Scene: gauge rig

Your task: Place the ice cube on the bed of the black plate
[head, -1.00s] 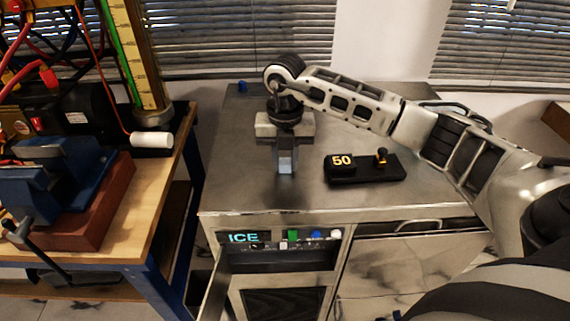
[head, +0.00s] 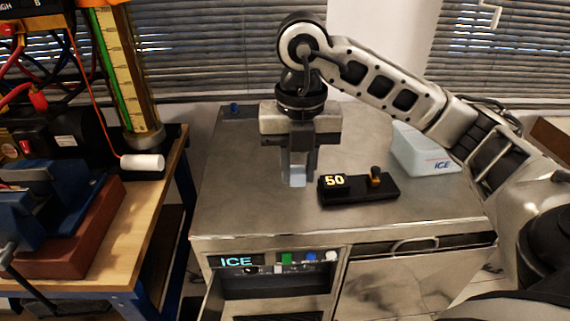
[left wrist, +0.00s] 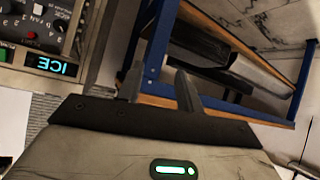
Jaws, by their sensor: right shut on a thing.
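My right gripper (head: 297,169) points down over the steel cabinet top, shut on a pale, translucent ice cube (head: 297,180). The cube's lower part shows between and below the fingertips; I cannot tell exactly how high it is above the top. The black plate (head: 378,191) lies flat just to the right of the cube. It carries a display reading 50 (head: 334,181) at its left and a small black and orange knob (head: 375,176) at its right. My left gripper (left wrist: 160,84) shows only in the left wrist view, its fingers apart with nothing between them.
A white ICE tub (head: 424,152) stands at the back right of the cabinet top, partly behind my right arm. An ICE panel (head: 238,262) with buttons is on the cabinet front. A wooden bench (head: 150,215) with a blue vise stands left. The cabinet top's front left is clear.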

